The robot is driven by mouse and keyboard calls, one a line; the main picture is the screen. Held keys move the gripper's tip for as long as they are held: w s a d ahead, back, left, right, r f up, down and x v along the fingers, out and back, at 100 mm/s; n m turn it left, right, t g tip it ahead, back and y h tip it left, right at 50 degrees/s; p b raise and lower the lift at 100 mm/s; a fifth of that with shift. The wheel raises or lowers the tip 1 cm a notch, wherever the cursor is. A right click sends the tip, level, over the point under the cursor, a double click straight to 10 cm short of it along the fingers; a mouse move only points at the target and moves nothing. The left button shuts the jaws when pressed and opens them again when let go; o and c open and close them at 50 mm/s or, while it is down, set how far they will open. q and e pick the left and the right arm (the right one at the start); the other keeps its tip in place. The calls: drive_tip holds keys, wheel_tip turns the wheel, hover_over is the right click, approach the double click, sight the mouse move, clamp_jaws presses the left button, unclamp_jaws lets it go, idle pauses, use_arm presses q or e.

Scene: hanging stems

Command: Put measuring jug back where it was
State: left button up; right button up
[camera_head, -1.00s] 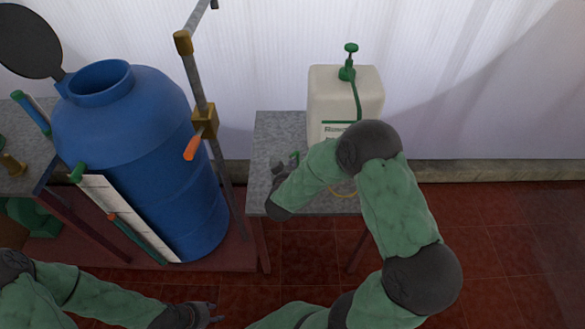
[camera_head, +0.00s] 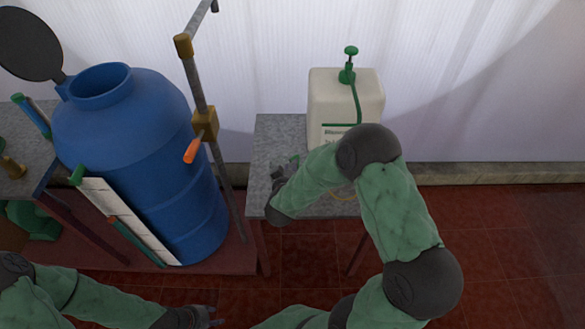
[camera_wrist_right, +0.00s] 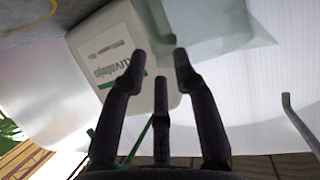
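A pale, see-through vessel, which looks like the measuring jug (camera_wrist_right: 225,25), fills the upper middle of the right wrist view, at the fingertips. In the head view my right gripper (camera_head: 281,169) is over the left part of the grey table (camera_head: 280,130). The jug is not clear there. My left gripper (camera_head: 212,316) is low in the head view, empty, with its fingers slightly apart.
A white canister (camera_head: 330,95) with a green pump stands at the back of the table, behind my right arm; it also shows in the right wrist view (camera_wrist_right: 115,55). A blue barrel (camera_head: 140,150) and a metal post (camera_head: 221,165) stand left. Red floor lies open at right.

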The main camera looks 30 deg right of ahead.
drive_tip(key=p+v, duration=0.3)
drive_tip(key=v, duration=0.8)
drive_tip(key=s+a+f+n+g+y, duration=0.1)
drive_tip(key=a+f+g+y, duration=0.1)
drive_tip(key=a+f+y, duration=0.4)
drive_tip(key=s+a+f+n+g+y, duration=0.15)
drive_tip(key=a+f, duration=0.25)
drive_tip(key=f, duration=0.4)
drive_tip(key=s+a+f+n+g+y, duration=0.1)
drive_tip(key=s+a+f+g+y, duration=0.4)
drive_tip(key=s, duration=0.7)
wheel_tip(320, 180, down, 4)
drive_tip(key=shift+a+r+g, duration=0.25)
drive_tip(key=shift+a+g, duration=0.4)
drive_tip(key=shift+a, duration=0.35)
drive_tip(key=shift+s+d+n, duration=0.1)
drive_tip(key=shift+d+n, duration=0.05)
drive_tip(key=shift+n, duration=0.1)
